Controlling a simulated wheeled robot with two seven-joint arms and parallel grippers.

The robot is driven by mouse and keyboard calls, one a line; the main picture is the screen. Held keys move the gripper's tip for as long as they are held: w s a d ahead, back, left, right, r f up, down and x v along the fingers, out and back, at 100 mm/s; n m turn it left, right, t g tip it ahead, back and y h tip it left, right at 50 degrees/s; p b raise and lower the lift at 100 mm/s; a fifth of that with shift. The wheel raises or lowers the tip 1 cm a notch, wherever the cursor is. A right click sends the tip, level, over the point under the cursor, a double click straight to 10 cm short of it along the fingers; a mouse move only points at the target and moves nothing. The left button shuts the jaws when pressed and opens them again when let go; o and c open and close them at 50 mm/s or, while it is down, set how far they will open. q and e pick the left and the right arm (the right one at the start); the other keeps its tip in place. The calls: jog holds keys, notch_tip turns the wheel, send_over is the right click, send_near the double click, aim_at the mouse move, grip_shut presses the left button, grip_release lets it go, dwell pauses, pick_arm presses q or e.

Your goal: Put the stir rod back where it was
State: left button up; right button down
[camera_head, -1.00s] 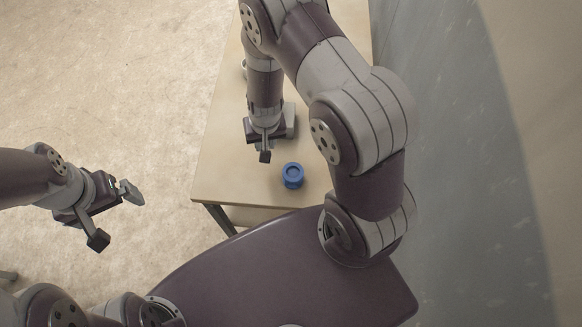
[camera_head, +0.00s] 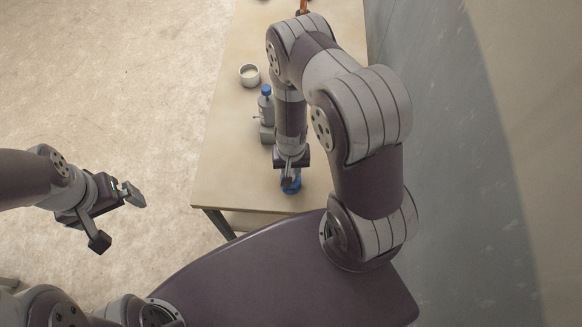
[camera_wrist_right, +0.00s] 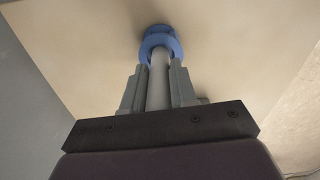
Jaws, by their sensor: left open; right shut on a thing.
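My right gripper (camera_head: 290,178) is over the near end of the table and shut on the stir rod (camera_wrist_right: 158,85), a pale grey rod between its fingers in the right wrist view. The blue round holder (camera_head: 291,188) stands on the table directly under this gripper and is partly hidden by it. In the right wrist view the rod's far end meets the ring of the blue holder (camera_wrist_right: 160,36); how deep it sits inside I cannot tell. My left gripper (camera_head: 117,218) is open and empty, off the table to the left.
A bottle with a blue cap (camera_head: 265,108) stands by a grey block (camera_head: 267,134), left of my right forearm. A white cup (camera_head: 249,75) is further back. An orange-brown thing (camera_head: 303,5) shows at the top edge. The table (camera_head: 222,165) is clear at its left front.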

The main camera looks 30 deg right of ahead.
jog(key=c, duration=0.9)
grip_release()
jog(key=shift+w+f, duration=0.1)
